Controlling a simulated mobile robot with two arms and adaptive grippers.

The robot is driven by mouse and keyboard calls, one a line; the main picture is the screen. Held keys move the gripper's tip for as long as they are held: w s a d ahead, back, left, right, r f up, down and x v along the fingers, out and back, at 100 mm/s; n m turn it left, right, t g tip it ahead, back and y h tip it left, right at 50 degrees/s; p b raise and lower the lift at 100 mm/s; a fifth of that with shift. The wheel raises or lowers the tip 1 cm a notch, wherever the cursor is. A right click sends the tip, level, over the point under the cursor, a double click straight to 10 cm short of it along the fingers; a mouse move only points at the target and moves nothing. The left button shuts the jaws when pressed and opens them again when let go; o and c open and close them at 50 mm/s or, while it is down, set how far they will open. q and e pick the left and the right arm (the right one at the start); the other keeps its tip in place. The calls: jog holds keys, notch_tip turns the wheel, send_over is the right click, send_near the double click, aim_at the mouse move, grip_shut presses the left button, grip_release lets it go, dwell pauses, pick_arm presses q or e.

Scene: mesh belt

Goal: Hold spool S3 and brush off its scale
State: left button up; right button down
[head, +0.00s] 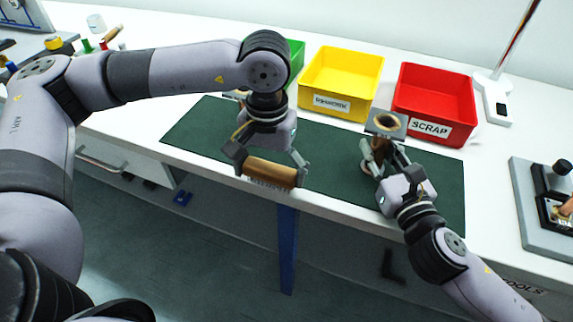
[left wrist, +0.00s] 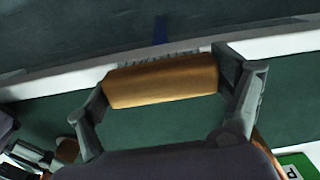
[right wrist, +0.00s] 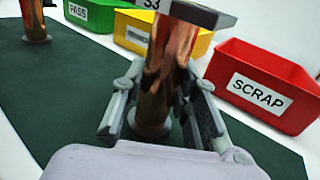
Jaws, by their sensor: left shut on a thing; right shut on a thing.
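Spool S3 (head: 386,123) is copper-coloured, with a square grey flange uppermost in the head view. My right gripper (head: 381,156) is shut on it over the right part of the mat. In the right wrist view its shiny copper body (right wrist: 172,48) stands between the fingers, under a partly cut-off "S3" label. Whether its lower end touches the mat, I cannot tell. A brush with a wooden back (head: 270,172) and bristles is held lengthwise in my left gripper (head: 268,168), near the mat's front edge. The brush (left wrist: 160,82) also shows in the left wrist view, apart from the spool.
A green mat (head: 325,155) covers the bench middle. Behind it stand a green PASS bin (right wrist: 90,14), a yellow bin (head: 340,80) and a red SCRAP bin (head: 435,100). Another copper spool (right wrist: 34,20) stands on the mat at left. A grey fixture (head: 535,200) is at right.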

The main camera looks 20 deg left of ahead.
aim_at(380, 124)
pick_arm(q)
jog(key=w+d+r+n, duration=0.1)
jog(key=w+d+r, duration=0.1)
jog(key=r, duration=0.1)
jog(key=w+d+r+n, duration=0.2)
jog(key=w+d+r, duration=0.1)
jog(key=w+d+r+n, duration=0.1)
jog(key=w+d+r, duration=0.2)
jog(key=r, duration=0.1)
jog(key=shift+w+d+n, duration=0.2)
jog(key=shift+d+n, duration=0.05)
jog(key=shift+n, duration=0.05)
jog(key=d+r+n, duration=0.1)
jog(key=d+r, duration=0.1)
jog(key=w+d+r+n, duration=0.1)
jog(key=d+r, duration=0.2)
jog(key=d+r+n, duration=0.1)
jog(key=d+r, duration=0.2)
jog(key=shift+w+n, duration=0.3)
jog(key=shift+c, duration=0.6)
jog(key=shift+d+r, duration=0.1)
jog(key=shift+r, duration=0.05)
jog(key=shift+t, duration=0.3)
jog(key=shift+f, duration=2.55)
jog(key=shift+f, duration=0.4)
